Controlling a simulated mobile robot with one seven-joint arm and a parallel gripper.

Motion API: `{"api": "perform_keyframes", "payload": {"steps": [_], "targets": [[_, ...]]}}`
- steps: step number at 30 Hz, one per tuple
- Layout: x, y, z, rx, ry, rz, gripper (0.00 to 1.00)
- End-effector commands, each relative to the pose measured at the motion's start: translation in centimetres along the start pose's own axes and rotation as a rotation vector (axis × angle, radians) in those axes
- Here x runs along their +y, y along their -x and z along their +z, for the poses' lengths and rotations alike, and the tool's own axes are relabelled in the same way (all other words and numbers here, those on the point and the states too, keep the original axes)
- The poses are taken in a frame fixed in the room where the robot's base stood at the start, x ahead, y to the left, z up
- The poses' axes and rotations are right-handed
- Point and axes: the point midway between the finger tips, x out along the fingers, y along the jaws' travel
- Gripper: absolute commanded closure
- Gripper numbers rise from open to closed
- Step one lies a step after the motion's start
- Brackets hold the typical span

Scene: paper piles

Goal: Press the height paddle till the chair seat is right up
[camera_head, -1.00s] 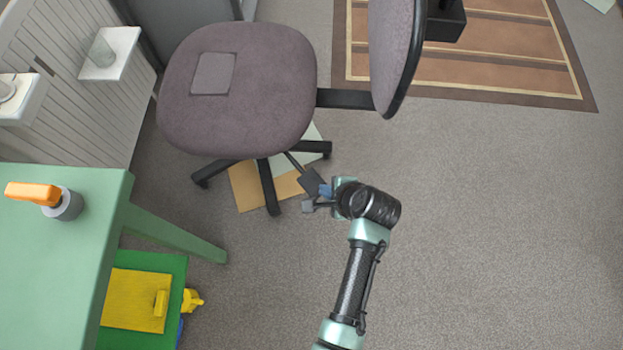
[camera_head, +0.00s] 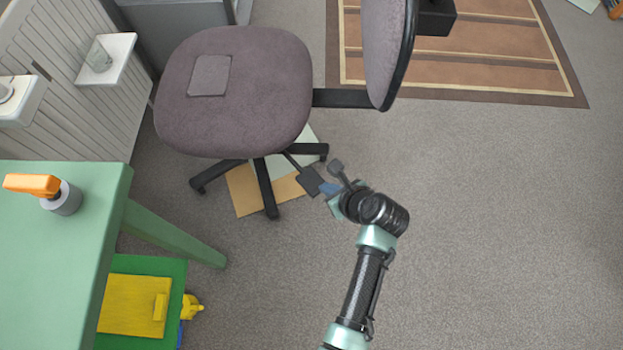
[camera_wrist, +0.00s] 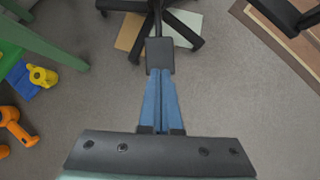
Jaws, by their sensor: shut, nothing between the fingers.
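The office chair has a purple-grey seat (camera_head: 235,110) with a square patch on it, above a black star base (camera_head: 268,190). The height paddle (camera_head: 309,181) is a dark flat plate on a thin rod sticking out below the seat's lower right. My gripper (camera_head: 326,188) is right beside the paddle's outer end, its blue fingers closed together with nothing between them. In the wrist view the paddle (camera_wrist: 159,55) lies straight ahead of the fingertips (camera_wrist: 160,72), which meet or overlap its near edge. I cannot tell whether they touch it.
A green table (camera_head: 60,240) with an orange-topped object (camera_head: 35,185) stands at the left. Yellow and green items (camera_head: 135,305) lie under it. Papers (camera_head: 245,190) lie under the chair base. A striped rug (camera_head: 480,60) is behind. Floor at right is clear.

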Motion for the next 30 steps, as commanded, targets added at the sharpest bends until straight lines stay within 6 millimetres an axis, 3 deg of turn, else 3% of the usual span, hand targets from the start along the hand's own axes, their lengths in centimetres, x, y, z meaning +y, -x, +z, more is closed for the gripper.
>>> {"api": "perform_keyframes", "payload": {"steps": [7, 21, 30], "targets": [[0.0, -1.0, -0.2, 0.000, 0.003, 0.000, 1.00], [0.0, -5.8, -0.3, -0.001, 0.004, 0.000, 1.00], [0.0, -7.0, -0.1, 0.001, 0.003, 0.000, 1.00]]}}
